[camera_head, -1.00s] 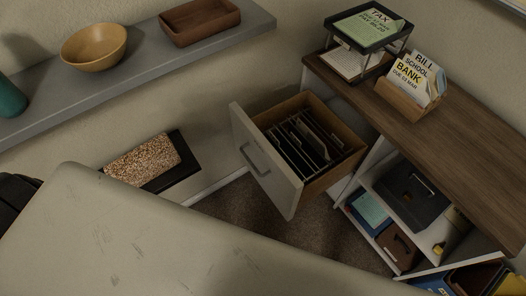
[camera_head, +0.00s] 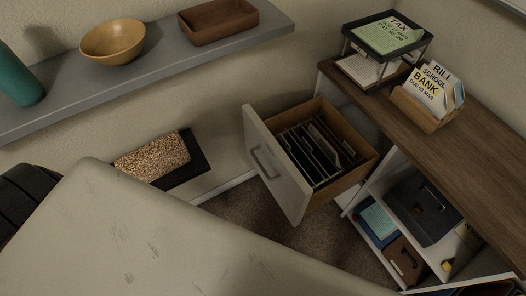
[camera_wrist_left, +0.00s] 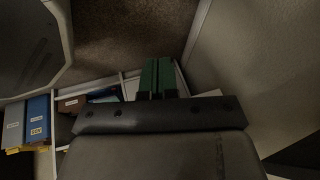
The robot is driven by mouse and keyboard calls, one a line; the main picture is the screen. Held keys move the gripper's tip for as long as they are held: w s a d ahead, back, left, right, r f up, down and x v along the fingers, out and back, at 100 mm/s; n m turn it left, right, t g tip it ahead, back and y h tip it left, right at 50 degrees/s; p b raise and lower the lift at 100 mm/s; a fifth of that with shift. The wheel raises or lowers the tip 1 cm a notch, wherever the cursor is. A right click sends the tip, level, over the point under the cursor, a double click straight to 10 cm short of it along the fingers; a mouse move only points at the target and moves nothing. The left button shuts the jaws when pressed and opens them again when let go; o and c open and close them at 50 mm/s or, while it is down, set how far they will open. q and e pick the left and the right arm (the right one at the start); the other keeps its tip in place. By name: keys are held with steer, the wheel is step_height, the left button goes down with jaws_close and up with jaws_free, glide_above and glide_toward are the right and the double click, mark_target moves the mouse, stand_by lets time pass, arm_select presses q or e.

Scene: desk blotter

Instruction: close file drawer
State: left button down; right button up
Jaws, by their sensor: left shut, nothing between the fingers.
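The file drawer (camera_head: 276,166) stands pulled out from the desk unit in the head view. Its pale front panel has a grey bar handle (camera_head: 264,163). The wooden drawer box is open at the top and holds several dark hanging files (camera_head: 314,152). Neither gripper shows in the head view. In the left wrist view my left gripper (camera_wrist_left: 157,64) has its two dark green fingers close together, with nothing between them. The wrist view does not clearly show the drawer, so I cannot tell their distance apart. My right gripper is out of view.
The wooden desktop (camera_head: 415,128) holds a paper tray (camera_head: 387,37) and a letter holder (camera_head: 428,109). Open shelves below hold a black box (camera_head: 424,208). Brown carpet (camera_head: 262,216) lies below the drawer. Binders (camera_wrist_left: 38,120) show in the wrist view.

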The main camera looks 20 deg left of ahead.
mark_target(268, 143)
arm_select(q)
steer(key=w+a+r+m+t+h+b, duration=0.1)
steer(key=w+a+r+m+t+h, duration=0.15)
steer(key=w+r+m+t, duration=0.85)
steer(key=w+d+r+m+g+h, duration=0.2)
steer(key=w+r+m+h, duration=0.15)
steer(key=r, duration=0.55)
steer(key=w+d+r+m+g+h, duration=0.25)
steer(key=w+r+m, duration=0.2)
steer(key=r, duration=0.45)
steer(key=shift+h, duration=0.25)
steer(key=x, duration=0.4)
steer(key=r+x, duration=0.1)
steer(key=x, duration=0.8)
steer(key=shift+w+d+r, duration=0.1)
steer(key=shift+w+d, duration=0.15)
steer(key=shift+d, duration=0.05)
steer(key=shift+w, duration=0.1)
